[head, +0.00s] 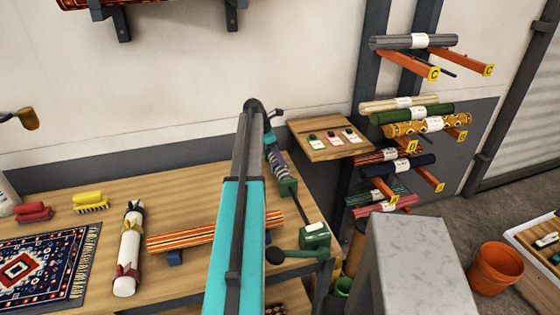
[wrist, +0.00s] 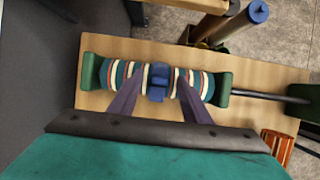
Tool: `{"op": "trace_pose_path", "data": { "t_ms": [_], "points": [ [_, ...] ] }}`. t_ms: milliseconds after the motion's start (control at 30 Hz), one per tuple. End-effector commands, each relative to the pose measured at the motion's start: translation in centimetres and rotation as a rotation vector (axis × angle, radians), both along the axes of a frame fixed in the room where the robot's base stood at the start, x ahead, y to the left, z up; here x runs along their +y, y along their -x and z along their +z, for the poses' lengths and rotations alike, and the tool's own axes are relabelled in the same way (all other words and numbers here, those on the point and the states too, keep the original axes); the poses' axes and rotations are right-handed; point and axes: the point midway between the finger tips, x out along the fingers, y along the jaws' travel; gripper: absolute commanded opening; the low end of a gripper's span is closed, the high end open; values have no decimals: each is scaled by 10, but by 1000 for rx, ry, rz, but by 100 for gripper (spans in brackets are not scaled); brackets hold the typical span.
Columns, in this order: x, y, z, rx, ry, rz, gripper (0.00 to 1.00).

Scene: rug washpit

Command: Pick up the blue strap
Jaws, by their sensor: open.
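The blue strap (wrist: 158,82) is wrapped around the middle of a small roll (wrist: 108,76) striped in teal, white and red, in the wrist view. The roll lies between two green end pieces on the wooden table. My gripper (wrist: 160,76) is open, with its two purple fingers over the roll, one to each side of the strap. A gap shows between each finger and the strap. In the head view my arm hides part of the striped roll (head: 272,145), and the strap cannot be told clearly there.
A green end piece with a dark rod (wrist: 262,96) extends right of the roll. On the table (head: 185,200) are a striped rug roll (head: 195,235), a white roll (head: 129,250), a patterned rug (head: 45,262) and brushes. A rack of rolls (head: 420,115) stands behind, right.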

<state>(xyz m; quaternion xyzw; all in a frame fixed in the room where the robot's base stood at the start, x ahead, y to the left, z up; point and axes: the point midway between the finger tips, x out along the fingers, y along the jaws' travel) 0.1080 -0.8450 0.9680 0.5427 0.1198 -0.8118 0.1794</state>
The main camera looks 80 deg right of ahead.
Motion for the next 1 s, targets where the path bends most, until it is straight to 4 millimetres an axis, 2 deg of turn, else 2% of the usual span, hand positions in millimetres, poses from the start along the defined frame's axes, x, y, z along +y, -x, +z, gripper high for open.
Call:
{"op": "trace_pose_path", "data": {
  "t_ms": [433, 467, 700, 1000],
  "points": [
    [0, 0, 0, 0, 0, 0, 44],
    [0, 0, 0, 0, 0, 0, 40],
    [0, 0, 0, 0, 0, 0, 0],
    [0, -1, 1, 0, 0, 1, 0]
  ]
}}
